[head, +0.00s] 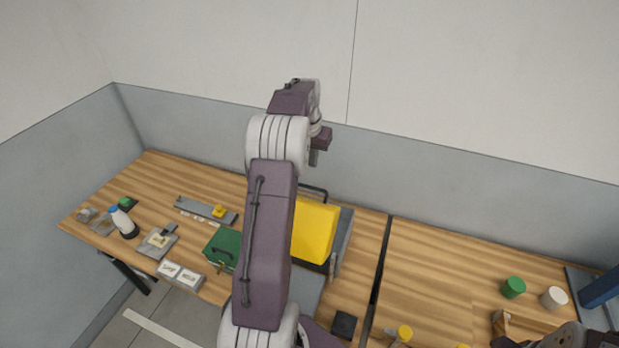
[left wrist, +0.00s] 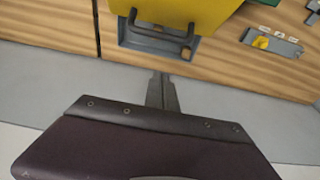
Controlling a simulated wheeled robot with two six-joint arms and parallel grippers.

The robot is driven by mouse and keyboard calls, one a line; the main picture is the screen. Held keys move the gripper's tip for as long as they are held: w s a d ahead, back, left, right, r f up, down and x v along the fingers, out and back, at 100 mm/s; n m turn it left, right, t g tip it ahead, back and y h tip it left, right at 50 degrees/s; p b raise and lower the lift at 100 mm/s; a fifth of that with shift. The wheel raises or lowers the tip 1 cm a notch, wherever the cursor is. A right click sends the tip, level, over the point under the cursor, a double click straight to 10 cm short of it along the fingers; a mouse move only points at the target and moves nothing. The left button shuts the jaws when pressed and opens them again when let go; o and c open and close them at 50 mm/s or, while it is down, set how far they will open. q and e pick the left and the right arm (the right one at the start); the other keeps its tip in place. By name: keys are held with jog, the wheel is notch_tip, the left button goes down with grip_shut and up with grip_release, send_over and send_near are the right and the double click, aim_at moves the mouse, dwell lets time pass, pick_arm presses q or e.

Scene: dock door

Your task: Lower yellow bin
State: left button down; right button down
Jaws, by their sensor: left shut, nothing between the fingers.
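The yellow bin (head: 315,232) sits on a grey stand (head: 344,238) on the wooden bench, partly hidden behind my left arm in the head view. A dark bar handle shows at its far side. In the left wrist view the bin (left wrist: 182,14) is at the top, with the dark handle (left wrist: 158,40) over a grey plate below it. My left gripper (head: 315,157) is shut and empty, raised beyond the bin near the back wall. In the left wrist view its fingertips (left wrist: 161,78) are together, apart from the handle. Part of my right arm shows at the lower right; its fingers are hidden.
A green box (head: 222,249) stands left of the bin. A white bottle (head: 122,222), small trays and cards lie farther left. A green cup (head: 513,287) and a white cup (head: 554,297) stand at right. A dark gap (head: 380,262) splits the bench. Walls close the back and left.

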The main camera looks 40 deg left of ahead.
pick_arm(q)
notch_tip(320, 180, down, 6)
jog(key=s+p, duration=0.2)
jog(key=shift+s+d+r+p, duration=0.25)
jog(key=shift+s+d+p, duration=0.1)
jog(key=shift+d, duration=0.1)
jog(key=shift+w, duration=0.15)
jog(key=shift+f, duration=0.1)
